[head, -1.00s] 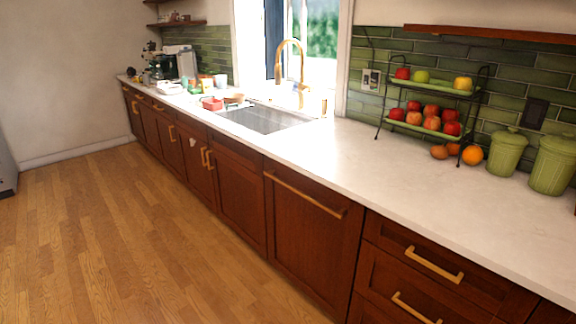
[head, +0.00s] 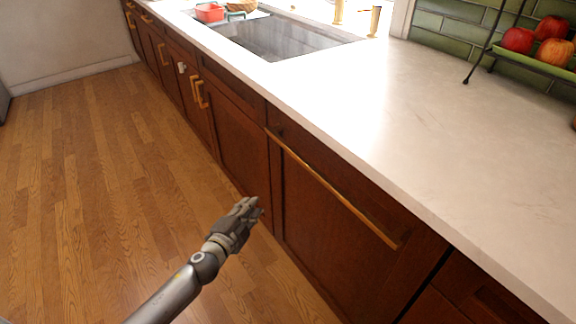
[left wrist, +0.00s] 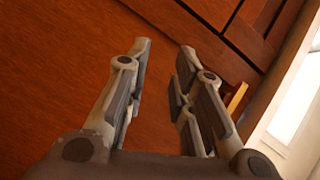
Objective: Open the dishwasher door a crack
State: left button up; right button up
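The dishwasher door (head: 330,235) is a dark red-brown wooden panel under the counter, in the middle of the head view. It looks shut, flush with the cabinets. Its long gold bar handle (head: 335,190) runs along the top edge. My left gripper (head: 254,207) is in front of the cabinets, left of the door and below the handle's left end, apart from the handle. In the left wrist view its two fingers (left wrist: 164,52) are spread with nothing between them. A gold bar (left wrist: 236,100) shows beside the right finger; I cannot tell which handle it is. My right gripper is not in view.
A red apple (head: 518,40) sits with others on a rack at the right. Cabinets flank the door. The wooden floor (head: 95,190) is clear on the left.

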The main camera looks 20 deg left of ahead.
aim_at(287, 144)
pick_arm(q)
jog(key=d+r+m+t+h+b, duration=0.2)
jog(key=d+r+m, duration=0.1)
jog(key=r, duration=0.4)
jog(key=d+r+m+t+h+b, duration=0.1)
jog(key=d+r+m+h, duration=0.15)
jog(key=r, duration=0.45)
jog(key=shift+y, duration=0.35)
jog(key=shift+a+r+p+x, duration=0.1)
jog(key=shift+p+x, duration=0.05)
jog(key=shift+x, duration=1.65)
jog(key=shift+a+r+p+x, duration=0.1)
jog(key=shift+x, duration=1.75)
jog(key=shift+a+r+p+x, duration=0.1)
jog(key=shift+p+x, duration=0.05)
jog(key=shift+x, duration=1.65)
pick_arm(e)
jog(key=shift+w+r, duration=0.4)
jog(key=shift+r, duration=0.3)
pick_arm(q)
jog(key=shift+c, duration=0.2)
grip_shut()
